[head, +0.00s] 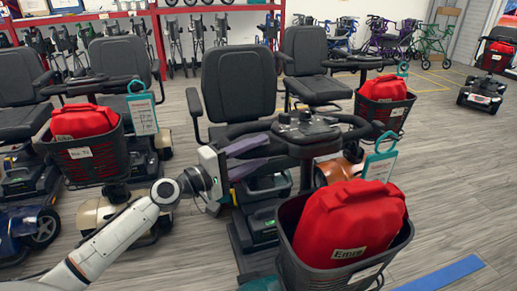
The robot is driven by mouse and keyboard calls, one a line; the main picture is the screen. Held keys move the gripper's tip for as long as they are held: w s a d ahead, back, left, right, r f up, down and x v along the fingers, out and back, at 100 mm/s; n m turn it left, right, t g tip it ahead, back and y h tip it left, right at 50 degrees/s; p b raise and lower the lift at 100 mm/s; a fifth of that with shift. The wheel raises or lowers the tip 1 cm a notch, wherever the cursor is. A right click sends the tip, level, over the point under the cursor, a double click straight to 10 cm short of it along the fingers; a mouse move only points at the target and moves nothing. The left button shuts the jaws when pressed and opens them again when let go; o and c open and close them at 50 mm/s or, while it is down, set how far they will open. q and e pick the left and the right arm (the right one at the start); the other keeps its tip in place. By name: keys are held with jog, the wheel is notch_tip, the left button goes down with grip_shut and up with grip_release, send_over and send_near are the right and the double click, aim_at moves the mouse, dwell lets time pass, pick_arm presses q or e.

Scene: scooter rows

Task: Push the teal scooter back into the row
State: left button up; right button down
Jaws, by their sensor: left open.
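The teal scooter (307,128) stands in the middle of the head view, with a black seat, a dark handlebar console and a front basket (300,262) nearest me. A red bag (352,225) sits in the basket. A little teal bodywork shows at the bottom edge; most of it is hidden below the basket. My left gripper (262,154) reaches in from the left, between the seat and the steering column. Its two fingers are apart and point right toward the column, with nothing between them. I cannot tell whether they touch the scooter. My right gripper is not in view.
A cream scooter (100,215) and a blue scooter (38,227) stand to the left. An orange scooter (335,168) is close behind on the right. A blue floor strip (445,274) lies at lower right.

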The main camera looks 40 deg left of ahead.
pick_arm(q)
jog(key=shift+w+d, duration=0.15)
jog(key=shift+w, duration=0.2)
grip_shut()
